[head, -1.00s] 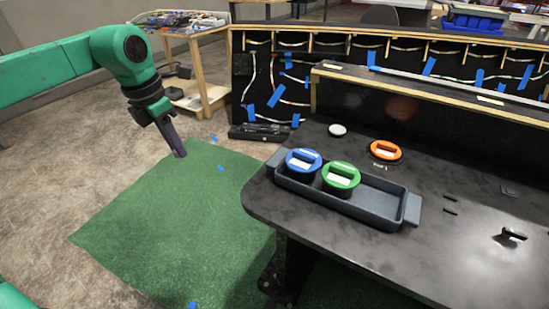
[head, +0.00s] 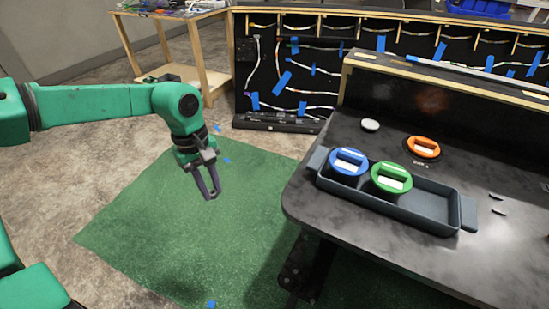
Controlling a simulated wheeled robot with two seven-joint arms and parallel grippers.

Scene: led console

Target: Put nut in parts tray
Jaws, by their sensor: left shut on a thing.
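My left gripper (head: 211,197) hangs pointing down over the green floor mat, left of the table and apart from it. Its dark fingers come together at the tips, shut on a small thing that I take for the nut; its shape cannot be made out. The parts tray (head: 438,219) is a long dark grey tray with end handles near the table's left edge. A blue-lidded round container (head: 348,162) and a green-lidded one (head: 391,178) sit in its left and middle part. Its right part looks empty. My right gripper is out of view.
The black table (head: 330,217) has a near left corner between my gripper and the tray. A wired panel (head: 290,75) stands at the back. The mat (head: 150,235) is clear.

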